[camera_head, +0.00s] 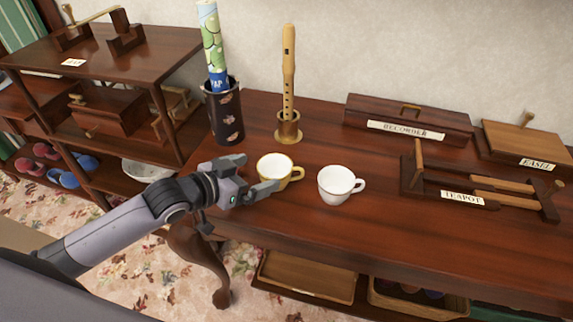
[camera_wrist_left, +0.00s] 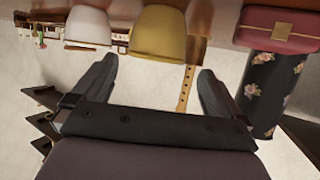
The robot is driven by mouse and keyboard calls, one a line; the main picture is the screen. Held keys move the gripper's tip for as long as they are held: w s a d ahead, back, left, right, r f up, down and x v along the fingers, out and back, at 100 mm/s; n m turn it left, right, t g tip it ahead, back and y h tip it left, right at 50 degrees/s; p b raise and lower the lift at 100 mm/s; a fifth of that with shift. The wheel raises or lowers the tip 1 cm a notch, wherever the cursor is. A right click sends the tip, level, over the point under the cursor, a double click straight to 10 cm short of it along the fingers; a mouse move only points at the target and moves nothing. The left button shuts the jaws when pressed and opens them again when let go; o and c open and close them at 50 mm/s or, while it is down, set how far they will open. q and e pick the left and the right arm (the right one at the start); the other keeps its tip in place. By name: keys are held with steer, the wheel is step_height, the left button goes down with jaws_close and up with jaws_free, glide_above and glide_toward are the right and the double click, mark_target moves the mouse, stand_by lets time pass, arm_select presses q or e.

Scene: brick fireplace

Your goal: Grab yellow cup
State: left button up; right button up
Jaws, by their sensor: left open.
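The yellow cup (camera_head: 273,173) stands upright on the dark wooden table, with its handle to the right. My left gripper (camera_head: 254,174) is open and empty just to the left of it, with its fingers pointing towards the cup. In the left wrist view the yellow cup (camera_wrist_left: 167,38) appears ahead of the gap between the spread fingers (camera_wrist_left: 158,68). The near finger overlaps the cup's lower left edge in the head view; I cannot tell whether it touches. My right gripper is not in view.
A white cup (camera_head: 337,184) stands close on the right of the yellow one. A recorder (camera_head: 288,75) in a wooden stand (camera_head: 289,128) and a dark floral cylinder (camera_head: 224,115) are behind. A labelled teapot rack (camera_head: 470,185) is at the right. The table front (camera_head: 330,235) is clear.

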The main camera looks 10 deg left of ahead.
mark_target(272, 168)
arm_select(q)
steer(key=shift+x, duration=3.55)
steer(key=shift+s+d, duration=0.15)
steer(key=shift+d, duration=0.05)
steer(key=c, duration=0.9)
steer(key=shift+r, duration=0.2)
